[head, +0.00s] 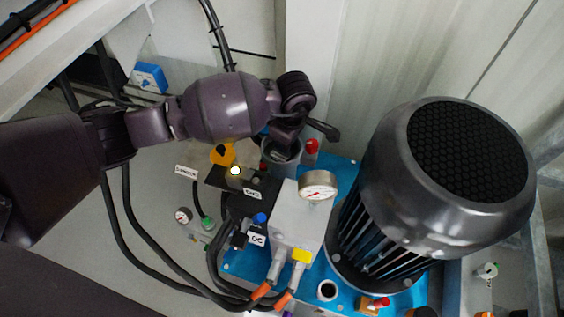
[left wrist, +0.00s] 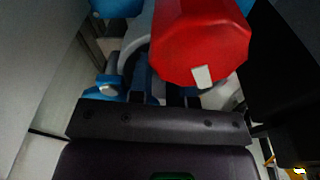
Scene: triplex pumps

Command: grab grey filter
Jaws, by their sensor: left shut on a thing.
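The grey filter (head: 269,152) is a round grey cup-like part on the blue pump unit, left of a red cap (head: 312,146). My left gripper (head: 284,146) reaches down onto it from above and is shut on it; the fingers hide part of its rim. In the left wrist view, the curved grey edge of the filter (left wrist: 128,58) shows by the fingers, partly behind a large red cap (left wrist: 200,42). I cannot tell whether the filter is lifted off its seat. My right gripper is not in view.
A large dark motor (head: 395,190) stands to the right. A grey block with a pressure gauge (head: 318,184) is just in front of the filter. A black valve box (head: 245,190) and several black hoses lie to the left. A pale wall panel (head: 350,60) is close behind.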

